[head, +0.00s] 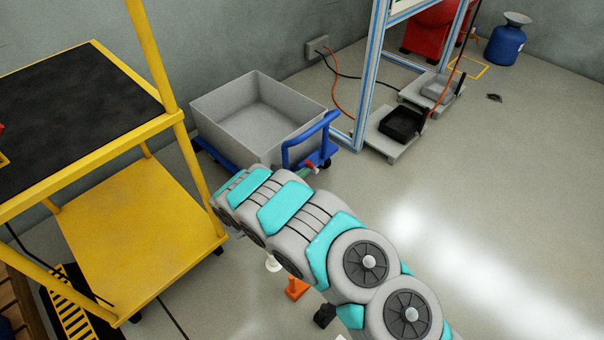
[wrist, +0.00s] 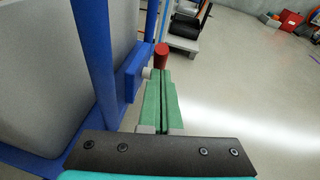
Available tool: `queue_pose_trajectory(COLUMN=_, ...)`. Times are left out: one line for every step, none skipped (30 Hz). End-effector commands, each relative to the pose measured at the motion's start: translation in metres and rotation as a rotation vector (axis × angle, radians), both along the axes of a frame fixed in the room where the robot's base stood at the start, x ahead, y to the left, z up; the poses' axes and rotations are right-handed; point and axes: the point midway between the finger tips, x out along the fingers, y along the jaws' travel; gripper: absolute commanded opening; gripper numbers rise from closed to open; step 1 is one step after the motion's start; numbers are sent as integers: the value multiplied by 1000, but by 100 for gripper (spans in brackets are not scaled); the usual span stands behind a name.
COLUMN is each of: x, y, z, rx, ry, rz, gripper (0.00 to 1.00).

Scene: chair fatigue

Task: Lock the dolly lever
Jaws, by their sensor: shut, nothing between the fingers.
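The blue dolly (head: 312,138) carries a large grey bin (head: 250,100) and stands near the wall. Its upright blue handle frame (wrist: 95,65) fills the left of the wrist view. The lever is a short red piece (wrist: 161,55), small at the foot of the handle in the head view (head: 311,167). A pale round pivot (wrist: 147,72) and a blue plate (wrist: 132,82) sit beside it. My gripper (wrist: 161,74) is shut and empty, its green fingers together with tips just at the red lever; I cannot tell whether they touch.
A yellow cart (head: 140,220) with a black top stands left of my arm. A blue-framed rack (head: 368,75) with low grey platforms (head: 392,145) is beyond the dolly. A blue container (head: 505,45) stands far right.

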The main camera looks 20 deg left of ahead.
Motion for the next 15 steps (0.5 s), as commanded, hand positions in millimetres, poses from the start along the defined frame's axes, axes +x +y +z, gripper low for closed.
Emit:
queue_pose_trajectory(x=0, y=0, z=0, rx=0, ry=0, rz=0, gripper=0)
queue_pose_trajectory(x=0, y=0, z=1, rx=1, ry=2, rz=0, gripper=0)
queue_pose_trajectory(x=1, y=-1, z=2, rx=3, ry=6, rz=-2, gripper=0)
queue_pose_trajectory(x=2, y=-1, z=3, rx=7, ry=13, rz=-3, gripper=0)
queue_pose_trajectory(x=3, y=-2, z=5, rx=10, ry=21, rz=-5, gripper=0)
queue_pose_trajectory(x=4, y=-2, z=7, rx=18, ry=37, rz=-3, gripper=0)
queue_pose_trajectory(x=5, y=-2, z=9, rx=24, ry=53, rz=-4, gripper=0)
queue_pose_trajectory(x=7, y=-3, z=12, rx=32, ry=68, rz=-5, gripper=0)
queue_pose_trajectory(x=9, y=-5, z=15, rx=42, ry=89, rz=-7, gripper=0)
queue_pose_trajectory(x=11, y=-5, z=16, rx=48, ry=104, rz=-4, gripper=0)
queue_pose_trajectory(x=12, y=-5, z=17, rx=54, ry=117, rz=-3, gripper=0)
queue_pose_trajectory(x=14, y=-6, z=17, rx=56, ry=125, rz=-2, gripper=0)
queue_pose_trajectory(x=16, y=-7, z=18, rx=56, ry=127, rz=-2, gripper=0)
queue_pose_trajectory(x=18, y=-8, z=19, rx=55, ry=126, rz=-2, gripper=0)
queue_pose_trajectory(x=20, y=-9, z=21, rx=55, ry=125, rz=-3, gripper=0)
